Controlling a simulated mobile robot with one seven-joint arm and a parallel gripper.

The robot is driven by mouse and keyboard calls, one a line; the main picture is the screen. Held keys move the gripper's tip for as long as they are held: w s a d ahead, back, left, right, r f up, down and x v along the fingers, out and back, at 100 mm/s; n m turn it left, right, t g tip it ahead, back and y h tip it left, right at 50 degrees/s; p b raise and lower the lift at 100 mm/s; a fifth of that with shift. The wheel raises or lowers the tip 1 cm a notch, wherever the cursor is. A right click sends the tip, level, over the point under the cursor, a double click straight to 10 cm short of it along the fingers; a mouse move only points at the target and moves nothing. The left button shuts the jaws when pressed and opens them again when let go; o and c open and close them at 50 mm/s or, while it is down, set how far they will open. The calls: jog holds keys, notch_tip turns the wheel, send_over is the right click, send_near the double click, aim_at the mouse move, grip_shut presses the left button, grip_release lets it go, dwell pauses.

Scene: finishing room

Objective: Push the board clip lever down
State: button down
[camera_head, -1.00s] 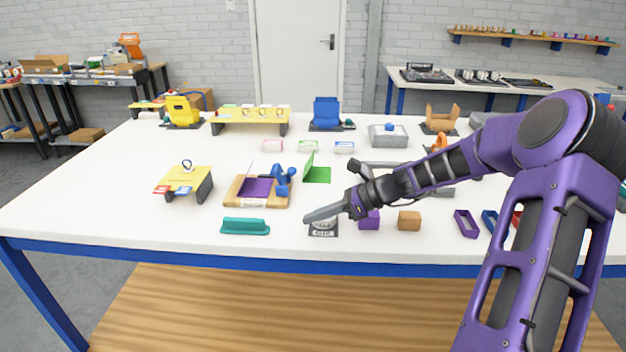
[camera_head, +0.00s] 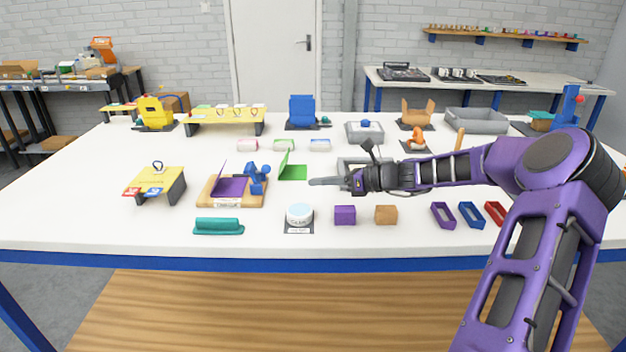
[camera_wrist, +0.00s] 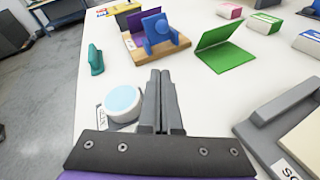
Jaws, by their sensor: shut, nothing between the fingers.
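A wooden board (camera_head: 217,199) lies left of centre, near the front of the table, with a purple panel (camera_head: 232,187) on it. A blue clip with a rounded lever (camera_head: 257,176) stands up at the board's right side. The wrist view shows the blue clip (camera_wrist: 157,32) raised on the wooden board (camera_wrist: 128,44), ahead of my fingers. My gripper (camera_head: 314,182) is shut and empty, in the air to the right of the board, pointing left. Its fingers (camera_wrist: 162,76) are together and apart from the clip.
A green hinged panel (camera_head: 292,172) stands between the board and my gripper. A pale-blue round button on a dark base (camera_head: 299,228) sits in front, beside a purple block (camera_head: 345,215) and a brown block (camera_head: 386,215). A teal piece (camera_head: 218,226) lies before the board.

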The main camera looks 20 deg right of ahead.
jog(key=b+x, duration=0.1)
jog(key=x, duration=0.6)
jog(key=shift+w+a+f, duration=0.1)
jog(key=shift+a+f, duration=0.1)
jog(key=shift+a, duration=0.05)
jog(key=shift+w+a+r, duration=0.65)
jog(key=shift+w+a, duration=0.15)
jog(key=shift+w, duration=0.1)
jog(key=shift+w+a+r, duration=0.35)
jog(key=shift+w+a, duration=0.05)
jog(key=shift+w, duration=0.1)
jog(key=shift+a+r+p, duration=0.1)
jog(key=shift+r+p, duration=0.15)
jog(key=shift+p, duration=0.1)
